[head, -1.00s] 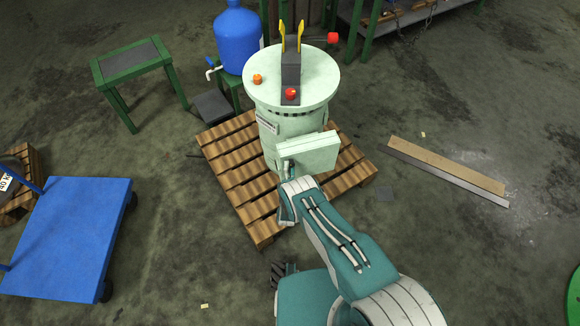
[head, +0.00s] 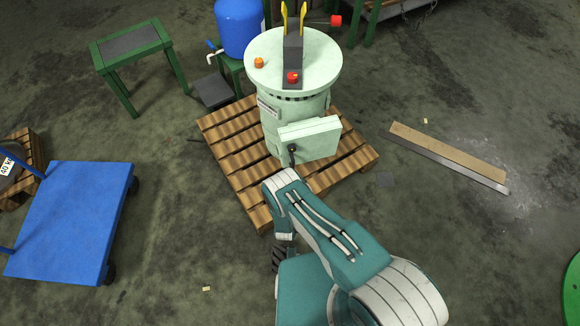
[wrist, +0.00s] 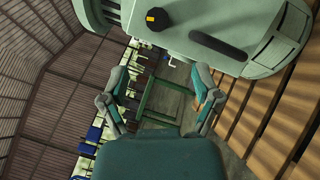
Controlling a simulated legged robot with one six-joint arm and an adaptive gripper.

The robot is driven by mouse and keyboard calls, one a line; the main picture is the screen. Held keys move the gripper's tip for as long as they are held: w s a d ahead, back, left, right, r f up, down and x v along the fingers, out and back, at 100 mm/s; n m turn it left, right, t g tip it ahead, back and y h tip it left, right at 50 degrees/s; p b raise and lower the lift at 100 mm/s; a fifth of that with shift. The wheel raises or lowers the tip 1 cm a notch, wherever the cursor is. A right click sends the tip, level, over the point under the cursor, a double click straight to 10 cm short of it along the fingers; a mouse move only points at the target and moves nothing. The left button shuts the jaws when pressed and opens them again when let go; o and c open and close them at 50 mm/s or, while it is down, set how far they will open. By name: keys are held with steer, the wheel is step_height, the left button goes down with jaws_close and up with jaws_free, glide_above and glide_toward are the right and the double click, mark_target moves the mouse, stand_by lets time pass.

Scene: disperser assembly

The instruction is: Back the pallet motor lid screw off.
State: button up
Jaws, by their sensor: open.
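The pale green motor (head: 292,118) stands upright on the wooden pallet (head: 237,180). A box-like housing with a lid (head: 318,137) juts from its near side, with a dark fitting (head: 292,150) on the near face. In the wrist view the pale green body (wrist: 185,22) fills the top, with a small orange-faced dark knob (wrist: 157,18) and a black bar (wrist: 218,46). I cannot tell for certain which one is the lid screw. My gripper (wrist: 160,92) is open and empty, its fingers below the knob and apart from it. My fingers are hidden in the head view.
A blue cart (head: 75,220) stands at left and a green stool (head: 132,55) behind it. A blue tank (head: 238,28) stands behind the motor. A plank (head: 450,150) lies on the floor at right. Floor between cart and pallet is mostly clear.

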steer(key=shift+s, duration=0.5)
steer(key=m+g+y, duration=0.3)
steer(key=m+y, duration=0.3)
steer(key=m, duration=0.9)
glide_toward(293, 151)
steer(key=x, duration=0.9)
steer(key=shift+w+a, duration=0.2)
steer(key=shift+w, duration=0.1)
steer(key=shift+m, duration=0.3)
jaws_close()
